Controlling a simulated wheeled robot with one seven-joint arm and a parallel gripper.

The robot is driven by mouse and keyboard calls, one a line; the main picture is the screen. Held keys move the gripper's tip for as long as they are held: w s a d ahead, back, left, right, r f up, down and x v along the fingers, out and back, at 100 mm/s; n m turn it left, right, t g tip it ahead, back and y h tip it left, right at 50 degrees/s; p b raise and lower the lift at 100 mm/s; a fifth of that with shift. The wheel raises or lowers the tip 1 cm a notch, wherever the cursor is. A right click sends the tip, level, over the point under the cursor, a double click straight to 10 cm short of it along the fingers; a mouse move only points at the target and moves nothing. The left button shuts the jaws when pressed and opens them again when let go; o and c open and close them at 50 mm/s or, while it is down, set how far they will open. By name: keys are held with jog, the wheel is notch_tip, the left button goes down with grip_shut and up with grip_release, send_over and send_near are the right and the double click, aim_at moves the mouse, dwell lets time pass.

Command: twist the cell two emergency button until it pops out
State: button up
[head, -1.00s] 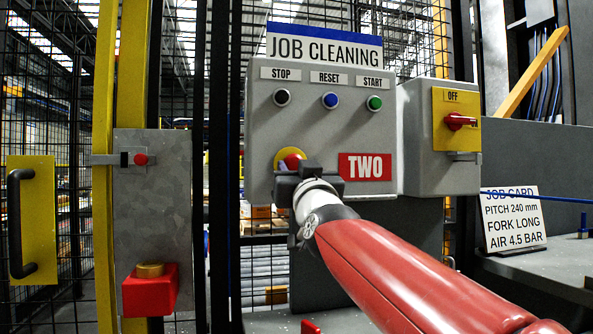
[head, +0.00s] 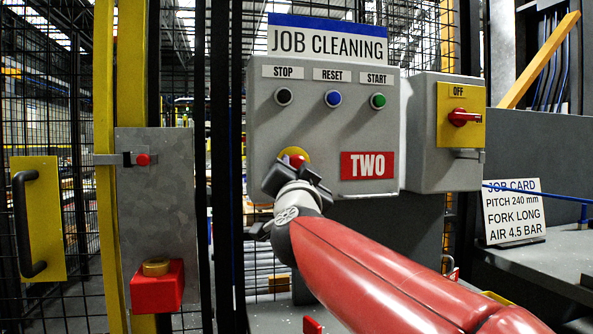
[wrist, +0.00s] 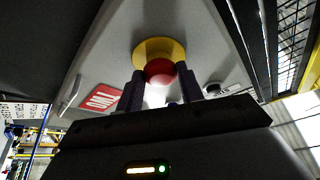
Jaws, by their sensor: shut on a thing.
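The red emergency button (head: 295,155) with its yellow collar (wrist: 150,50) sits low on the left of the grey control box marked TWO (head: 367,166). In the wrist view the red button head (wrist: 160,71) is between the tips of my two dark fingers. My gripper (head: 290,172) is shut on the button, and its body looks rolled to a slant in the head view. My gripper hides the lower part of the button in the head view. Whether the button is pressed in or out cannot be told.
Stop (head: 283,96), reset (head: 333,98) and start (head: 377,100) buttons sit above on the same box. A yellow panel with a red rotary switch (head: 463,117) stands to the right. A galvanised post plate with a red block (head: 157,287) is at the left.

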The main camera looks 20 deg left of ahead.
jog(key=shift+m, duration=0.3)
jog(key=o, duration=1)
jog(key=b+v, duration=0.1)
jog(key=v, duration=0.6)
jog(key=shift+s+d+f+b, duration=0.1)
jog(key=shift+s+b, duration=0.25)
